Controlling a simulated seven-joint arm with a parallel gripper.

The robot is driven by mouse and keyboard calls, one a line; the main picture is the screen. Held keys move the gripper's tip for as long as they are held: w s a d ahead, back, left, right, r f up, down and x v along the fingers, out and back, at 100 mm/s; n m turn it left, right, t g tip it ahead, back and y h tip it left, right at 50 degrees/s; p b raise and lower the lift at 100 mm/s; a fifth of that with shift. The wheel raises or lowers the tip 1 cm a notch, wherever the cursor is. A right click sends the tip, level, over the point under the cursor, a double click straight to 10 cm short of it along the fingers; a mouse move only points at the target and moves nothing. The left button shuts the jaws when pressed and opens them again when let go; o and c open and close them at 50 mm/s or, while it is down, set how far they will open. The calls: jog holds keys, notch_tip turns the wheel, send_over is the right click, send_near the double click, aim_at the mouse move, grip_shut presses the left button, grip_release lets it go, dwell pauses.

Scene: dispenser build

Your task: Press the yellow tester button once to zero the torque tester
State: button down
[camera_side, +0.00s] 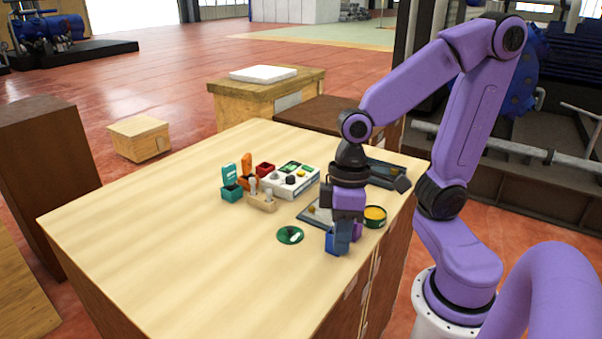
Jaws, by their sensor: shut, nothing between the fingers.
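A white box-shaped device (292,181) with a green panel, dark and grey knobs and a small yellow-orange spot (302,173) stands near the middle of the table; it looks like the tester, but its details are too small to be sure. A dark flat plate (312,216) with a small yellowish mark lies beside my gripper, partly hidden by it. My gripper (347,216) points down over the right part of the table, to the right of the white device and apart from it. It is shut and empty; its fingertips are hard to make out.
A blue open bin (337,239) stands just below my gripper in the picture. A yellow-topped round tin (375,214) is to its right. Teal (232,190), orange (246,168) and red (265,170) boxes and a wooden peg holder (262,202) crowd the white device's left. The table's left half is clear.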

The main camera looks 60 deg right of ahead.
jog(key=w+d+r+m+t+y, duration=0.1)
jog(key=w+m+y, duration=0.2)
jog(key=w+m, duration=0.7)
notch_tip(320, 180, up, 4)
jog(key=m+t+h, duration=0.3)
jog(key=m+t, duration=0.6)
jog(key=m, duration=1.2)
send_over(301, 173)
jog(key=shift+s+d+f, duration=0.1)
jog(key=shift+s+d, duration=0.2)
jog(key=shift+f, duration=0.1)
jog(key=shift+f, duration=4.35)
jog(key=shift+f, duration=0.1)
jog(key=shift+f, duration=0.3)
